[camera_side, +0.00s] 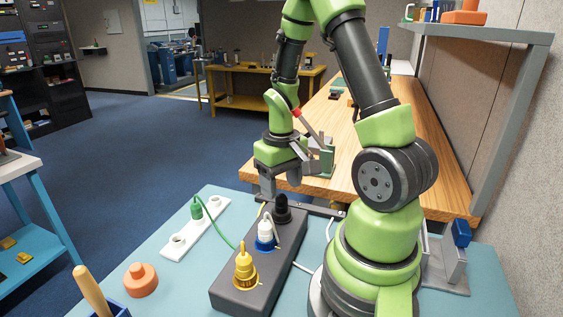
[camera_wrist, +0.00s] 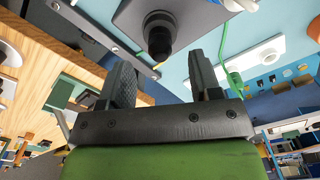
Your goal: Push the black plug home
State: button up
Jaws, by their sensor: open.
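The black plug (camera_side: 283,207) stands upright at the far end of the dark grey console box (camera_side: 232,293). In the wrist view the black plug (camera_wrist: 158,40) is ahead of my fingers, roughly centred between them. I cannot tell how deep it sits in its socket. My gripper (camera_side: 281,184) is just above and behind the plug in the side view. In the wrist view my gripper (camera_wrist: 163,70) has its two fingers apart with nothing between them.
A white plug (camera_side: 265,230) in a blue socket and a yellow plug (camera_side: 243,262) stand on the same box. A green plug (camera_side: 196,210) with a green cable sits on a white strip (camera_side: 210,226) to the left. An orange knob-like piece (camera_side: 141,281) is front left.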

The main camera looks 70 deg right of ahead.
aim_at(280, 195)
notch_tip(280, 195, up, 6)
jog(key=shift+r, duration=0.1)
dwell(0.5)
jog(key=shift+a+r, duration=0.1)
jog(key=shift+a, duration=0.05)
jog(key=s+a+r+n+t+y, duration=0.1)
jog(key=s+a+r+t, duration=0.1)
jog(key=a+r, duration=0.4)
jog(key=s+a+r+n+t+y, duration=0.1)
jog(key=s+a+r+t, duration=0.1)
jog(key=a+r+t, duration=0.3)
jog(key=a+r, duration=0.2)
jog(key=a, duration=0.2)
jog(key=shift+s+a, duration=0.2)
jog(key=shift+s, duration=0.15)
